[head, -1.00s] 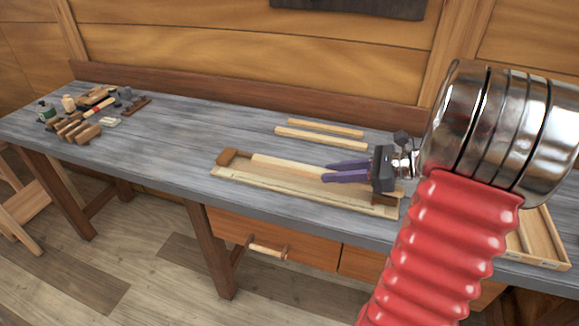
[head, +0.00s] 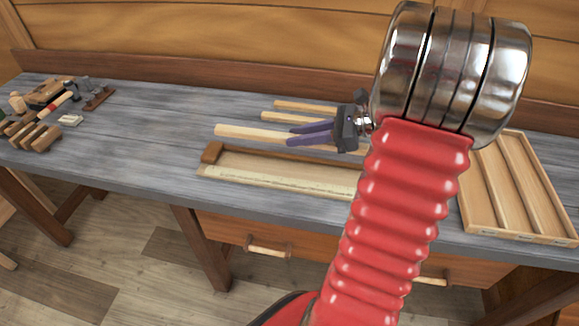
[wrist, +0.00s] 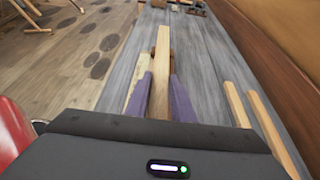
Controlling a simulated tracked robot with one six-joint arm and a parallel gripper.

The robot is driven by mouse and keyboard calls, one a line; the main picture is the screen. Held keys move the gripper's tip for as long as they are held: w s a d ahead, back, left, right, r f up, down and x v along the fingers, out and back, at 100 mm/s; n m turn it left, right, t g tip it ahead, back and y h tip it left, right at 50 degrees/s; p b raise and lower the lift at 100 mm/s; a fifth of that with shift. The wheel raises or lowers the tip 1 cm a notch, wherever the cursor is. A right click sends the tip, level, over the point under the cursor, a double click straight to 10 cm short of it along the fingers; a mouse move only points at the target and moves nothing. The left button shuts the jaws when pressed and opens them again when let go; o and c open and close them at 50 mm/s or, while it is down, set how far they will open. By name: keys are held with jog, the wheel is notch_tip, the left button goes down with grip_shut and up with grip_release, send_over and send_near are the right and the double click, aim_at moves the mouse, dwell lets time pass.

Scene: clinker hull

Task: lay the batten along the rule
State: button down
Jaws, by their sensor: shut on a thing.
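My gripper (head: 291,134) has purple fingers and is shut on a pale wooden batten (head: 245,132). The batten sticks out to the left past the fingertips and seems held above the bench, behind and over the jig board. Its right part is hidden by my gripper and arm. The pale rule (head: 280,181) runs along the front of the board, with a brown stop block (head: 212,152) at the left end; my arm hides the right end. In the wrist view the batten (wrist: 163,45) points away between the fingers (wrist: 162,85), with the rule (wrist: 137,95) to its left.
Two more pale strips (head: 305,107) lie on the bench behind the batten. A slotted wooden tray (head: 515,235) stands at the right. Several tools, including a hammer (head: 62,100), lie at the far left. The grey bench top (head: 150,135) between is clear.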

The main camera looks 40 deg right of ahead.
send_over(300, 170)
jog(key=shift+s+f, duration=0.1)
jog(key=shift+f, duration=3)
jog(key=shift+f, duration=1.9)
jog(key=c, duration=1.8)
grip_release()
jog(key=shift+f, duration=0.1)
